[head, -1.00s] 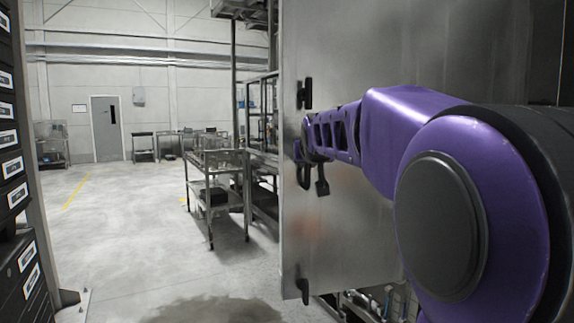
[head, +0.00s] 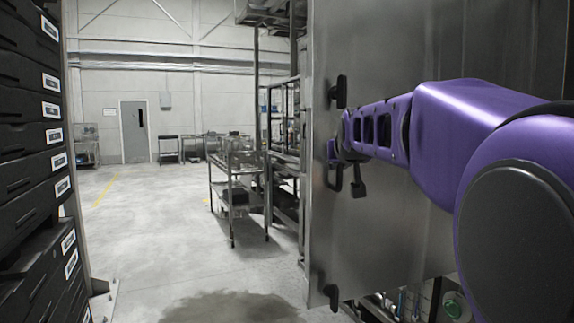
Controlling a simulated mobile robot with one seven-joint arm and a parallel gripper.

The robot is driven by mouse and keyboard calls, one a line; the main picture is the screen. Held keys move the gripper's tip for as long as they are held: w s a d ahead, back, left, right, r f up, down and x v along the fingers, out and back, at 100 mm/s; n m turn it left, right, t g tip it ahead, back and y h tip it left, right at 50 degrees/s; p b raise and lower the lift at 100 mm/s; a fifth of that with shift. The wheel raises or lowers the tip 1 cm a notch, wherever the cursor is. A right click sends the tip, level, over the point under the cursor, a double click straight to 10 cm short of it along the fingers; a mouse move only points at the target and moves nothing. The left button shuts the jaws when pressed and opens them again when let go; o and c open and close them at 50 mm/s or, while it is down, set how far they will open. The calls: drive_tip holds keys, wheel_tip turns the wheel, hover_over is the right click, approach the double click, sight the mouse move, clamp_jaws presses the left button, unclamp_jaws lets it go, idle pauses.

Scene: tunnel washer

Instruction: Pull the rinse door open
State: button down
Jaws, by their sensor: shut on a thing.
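The rinse door (head: 385,240) is a tall brushed-metal panel that fills the right half of the head view behind my purple arm. Black fittings sit along its left edge, one high (head: 338,92) and one low (head: 331,295). A black loop handle (head: 335,181) is at mid-height on this edge. My gripper (head: 334,163) is at the handle and shut on it. The fingers are small and partly hidden by the wrist. I cannot tell how far the door stands from its frame.
Black labelled drawers or crates (head: 28,140) are stacked close on the left. A metal trolley (head: 236,185) stands beyond the door's left edge. Pipes and a green round part (head: 455,305) show below the door. The floor (head: 150,235) between is clear, with a dark wet-looking patch (head: 230,307).

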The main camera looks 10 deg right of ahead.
drive_tip(key=shift+s+d, duration=0.15)
drive_tip(key=shift+d, duration=0.05)
drive_tip(key=c, duration=1.1)
unclamp_jaws()
drive_tip(key=shift+a, duration=0.1)
